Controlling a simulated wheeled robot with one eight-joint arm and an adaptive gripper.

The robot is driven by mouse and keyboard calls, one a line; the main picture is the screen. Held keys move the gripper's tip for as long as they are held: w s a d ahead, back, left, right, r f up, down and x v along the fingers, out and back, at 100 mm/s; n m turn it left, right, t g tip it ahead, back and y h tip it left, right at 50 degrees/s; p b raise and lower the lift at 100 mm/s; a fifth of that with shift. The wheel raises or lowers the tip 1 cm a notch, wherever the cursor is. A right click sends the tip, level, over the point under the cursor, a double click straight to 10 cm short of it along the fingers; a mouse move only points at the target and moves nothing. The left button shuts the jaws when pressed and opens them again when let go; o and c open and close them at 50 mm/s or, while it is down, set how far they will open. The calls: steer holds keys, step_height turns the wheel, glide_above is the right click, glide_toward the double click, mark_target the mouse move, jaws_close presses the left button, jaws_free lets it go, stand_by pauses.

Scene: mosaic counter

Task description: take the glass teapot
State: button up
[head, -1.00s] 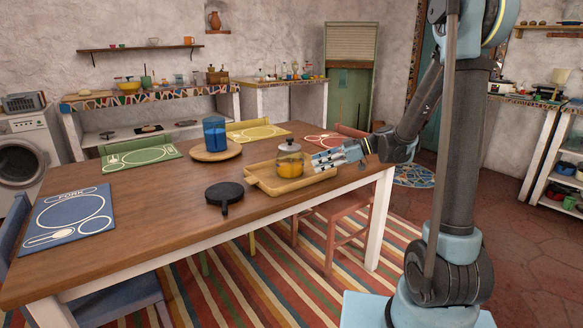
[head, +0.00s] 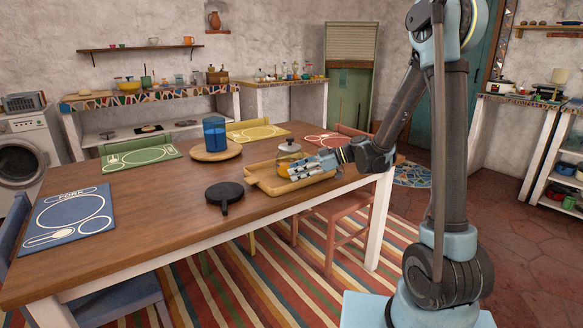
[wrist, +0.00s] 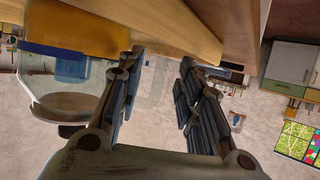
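The glass teapot (head: 287,153), with a dark lid and orange contents, stands on the wooden tray (head: 262,188). My gripper (head: 312,165) is at its right front and covers part of its body in the head view. In the wrist view the glass teapot (wrist: 68,97) fills the left side, seen upside down, with an orange band. My gripper (wrist: 158,75) shows two fingers apart with nothing held between them. The left finger overlaps the teapot's edge. I cannot tell whether it touches the glass.
A black round pan-like object (head: 225,194) lies on the table left of the tray. A blue pitcher (head: 214,134) stands on a round board (head: 217,152) behind it. Placemats lie along the table edges. The wooden table's (head: 140,205) left middle is clear.

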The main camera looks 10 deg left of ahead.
jaws_close()
steer(key=shift+r, duration=0.1)
